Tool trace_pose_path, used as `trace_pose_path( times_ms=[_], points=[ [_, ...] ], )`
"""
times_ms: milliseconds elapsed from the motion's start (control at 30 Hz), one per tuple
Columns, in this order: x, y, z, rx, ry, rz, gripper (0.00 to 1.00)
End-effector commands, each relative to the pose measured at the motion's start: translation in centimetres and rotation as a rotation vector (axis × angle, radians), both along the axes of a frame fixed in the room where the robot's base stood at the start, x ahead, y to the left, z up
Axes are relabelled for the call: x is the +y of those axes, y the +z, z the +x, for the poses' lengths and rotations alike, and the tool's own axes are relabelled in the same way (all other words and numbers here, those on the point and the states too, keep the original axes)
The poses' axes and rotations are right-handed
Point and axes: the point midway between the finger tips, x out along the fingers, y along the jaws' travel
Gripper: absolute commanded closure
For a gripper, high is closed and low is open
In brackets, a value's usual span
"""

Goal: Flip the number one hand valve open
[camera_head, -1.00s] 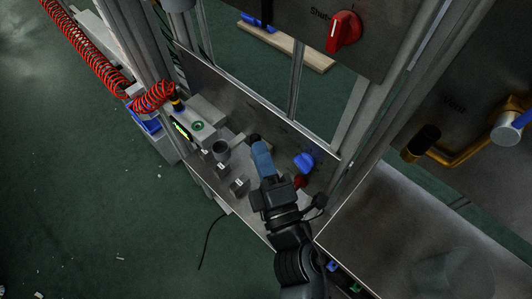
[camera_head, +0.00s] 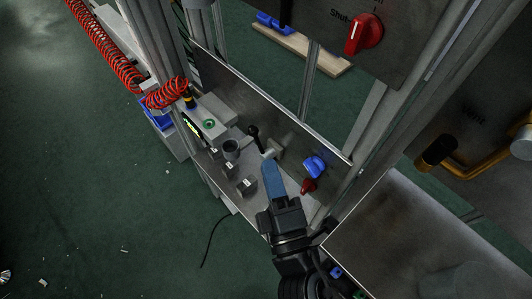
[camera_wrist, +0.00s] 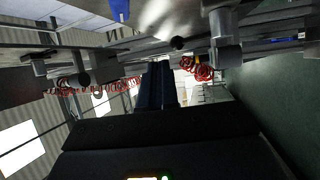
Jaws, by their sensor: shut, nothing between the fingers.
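A small valve with a black-knobbed lever (camera_head: 254,138) and a pale body (camera_head: 276,149) sits on the metal panel. Its lever tilts up and away from the panel. A blue handle (camera_head: 314,166) and a red handle (camera_head: 308,186) sit to its right. No readable number shows which is number one. My gripper (camera_head: 269,164) has blue fingers, shut and empty, just below the black-knobbed valve; contact cannot be told.
Small labelled grey blocks (camera_head: 246,187) and a grey box with a green button (camera_head: 209,123) stand left of my gripper. A red selector knob (camera_head: 364,34) is on the upper panel. A red coiled hose (camera_head: 98,52) hangs at left. Metal posts flank the panel.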

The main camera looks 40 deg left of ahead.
Motion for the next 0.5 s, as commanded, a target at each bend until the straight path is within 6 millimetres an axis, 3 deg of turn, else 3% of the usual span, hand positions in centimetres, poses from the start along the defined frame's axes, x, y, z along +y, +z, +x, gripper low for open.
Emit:
trace_pose_path(
  times_ms=[200, 500],
  points=[
    [-1.7, -0.4, -1.0, -0.001, 0.0, -0.001, 1.0],
    [-1.8, -0.4, -1.1, -0.001, 0.0, -0.001, 1.0]
  ],
)
